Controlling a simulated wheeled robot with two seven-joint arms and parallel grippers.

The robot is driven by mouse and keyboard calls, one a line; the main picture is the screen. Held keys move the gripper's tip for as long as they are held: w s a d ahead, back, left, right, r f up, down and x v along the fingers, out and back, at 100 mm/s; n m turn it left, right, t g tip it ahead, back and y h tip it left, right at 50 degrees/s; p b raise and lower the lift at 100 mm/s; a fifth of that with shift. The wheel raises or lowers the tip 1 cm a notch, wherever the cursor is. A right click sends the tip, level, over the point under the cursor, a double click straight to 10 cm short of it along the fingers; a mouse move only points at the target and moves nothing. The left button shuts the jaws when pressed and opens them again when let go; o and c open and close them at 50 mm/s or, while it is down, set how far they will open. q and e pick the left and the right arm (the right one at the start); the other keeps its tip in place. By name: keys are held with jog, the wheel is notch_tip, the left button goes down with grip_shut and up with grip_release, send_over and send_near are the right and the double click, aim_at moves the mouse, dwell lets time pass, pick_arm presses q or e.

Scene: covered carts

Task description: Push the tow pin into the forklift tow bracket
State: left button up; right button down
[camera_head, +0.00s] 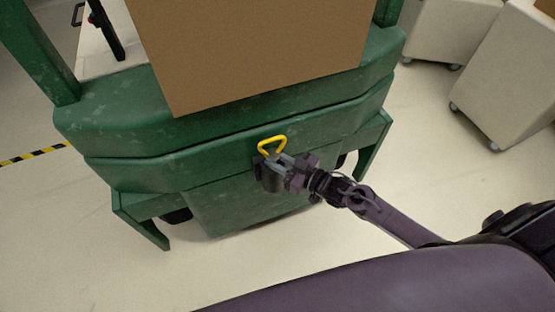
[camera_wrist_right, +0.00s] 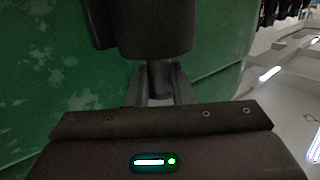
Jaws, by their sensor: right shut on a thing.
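The tow pin shows in the head view by its yellow triangular handle (camera_head: 272,146), in front of the green forklift's rear. My right gripper (camera_head: 277,160) is shut on the pin just below the handle. The dark tow bracket (camera_head: 270,179) is directly under the gripper on the forklift's rear. In the right wrist view, the fingers (camera_wrist_right: 158,88) close around the pin's grey shaft (camera_wrist_right: 159,76), which meets the dark round bracket (camera_wrist_right: 157,28). How deep the shaft sits in it is hidden. The yellow handle is out of that view. My left gripper is not in view.
The green forklift (camera_head: 190,135) carries a large brown box (camera_head: 250,45) above the bracket. Pale covered carts (camera_head: 510,85) stand at the upper right. A yellow-black floor stripe (camera_head: 35,156) lies at left.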

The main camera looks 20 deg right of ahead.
jog(key=shift+f+b, duration=0.8)
jog(key=shift+f, duration=0.15)
jog(key=c, duration=1.2)
grip_release()
jog(key=shift+s+f, duration=0.1)
jog(key=shift+a, duration=0.1)
jog(key=shift+s+f, duration=0.1)
jog(key=shift+f, duration=0.1)
jog(key=v, duration=0.7)
jog(key=shift+s+d+r, duration=0.1)
jog(key=shift+d+r, duration=0.25)
jog(key=shift+d, duration=0.05)
